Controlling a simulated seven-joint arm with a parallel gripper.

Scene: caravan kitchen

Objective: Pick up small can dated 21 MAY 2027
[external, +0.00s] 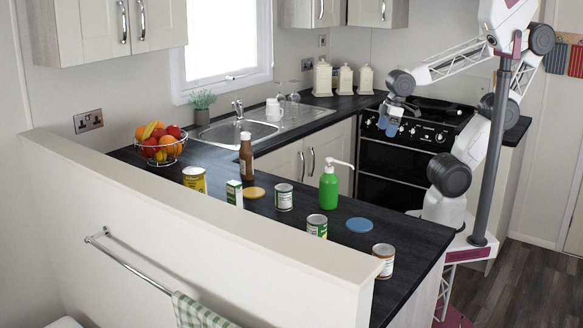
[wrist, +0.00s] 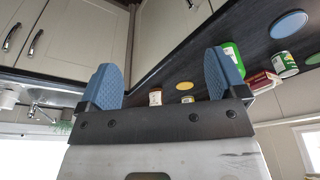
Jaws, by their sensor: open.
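Several small cans stand upright on the dark counter in the external view: one with a white-and-green label (external: 284,197), one with a green-and-yellow label (external: 317,226), and one with a brown-and-white label (external: 383,262) near the counter's end. A yellow tin (external: 195,179) stands farther left. No date is legible on any of them, so I cannot tell which is 21 MAY 2027. My gripper (external: 389,123) is open and empty, raised in front of the stove, away from the cans. Its blue fingers stand apart in the wrist view (wrist: 163,82), where a white-and-green can (wrist: 285,64) shows at right.
A green pump bottle (external: 329,188), brown bottle (external: 246,157), green-and-white carton (external: 234,193), blue disc (external: 360,225) and yellow disc (external: 254,193) share the counter. A fruit bowl (external: 161,151) and sink (external: 235,132) lie behind. A raised ledge (external: 200,204) borders the counter's near side.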

